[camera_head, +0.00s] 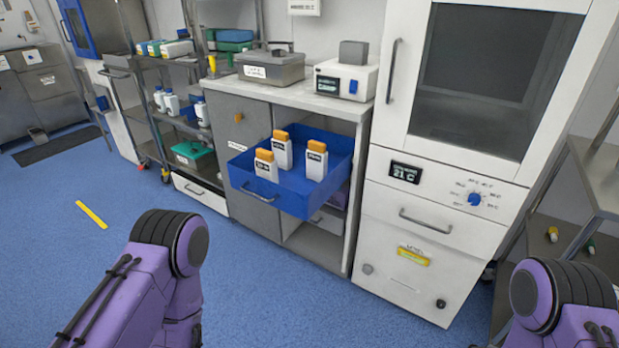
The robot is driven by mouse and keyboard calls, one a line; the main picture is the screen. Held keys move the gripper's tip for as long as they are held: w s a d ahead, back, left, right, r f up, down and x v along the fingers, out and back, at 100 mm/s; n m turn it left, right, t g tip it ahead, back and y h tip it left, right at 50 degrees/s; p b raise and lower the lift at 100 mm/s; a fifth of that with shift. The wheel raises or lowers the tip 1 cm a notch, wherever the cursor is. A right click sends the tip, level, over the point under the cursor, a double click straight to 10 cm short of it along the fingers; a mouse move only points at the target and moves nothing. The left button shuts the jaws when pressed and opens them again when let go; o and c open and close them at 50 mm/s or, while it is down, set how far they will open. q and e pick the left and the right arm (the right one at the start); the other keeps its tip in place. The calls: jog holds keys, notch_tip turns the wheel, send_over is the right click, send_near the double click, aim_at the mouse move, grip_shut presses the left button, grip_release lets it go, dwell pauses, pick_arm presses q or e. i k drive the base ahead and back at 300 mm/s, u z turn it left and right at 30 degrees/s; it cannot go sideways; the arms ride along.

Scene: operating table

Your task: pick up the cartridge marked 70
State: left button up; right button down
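Three white cartridges with orange caps stand upright in an open blue drawer (290,203). One cartridge (266,170) is at the front left, one (282,154) is behind it, and one (316,165) is at the right. Each has a dark label on its upper part, but the marks are too small to read, so I cannot tell which is marked 70. My purple arm links show at the lower left and lower right. Neither gripper is in view.
The drawer sticks out of a grey and white cabinet under a counter (300,97). A tall white warming cabinet (432,200) stands close on its right, with a metal shelf (608,180) farther right.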

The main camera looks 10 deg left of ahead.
aim_at(316, 153)
jog(key=k, duration=0.85)
jog(key=u, duration=0.9)
jog(key=i, duration=1.75)
jog(key=z, duration=0.45)
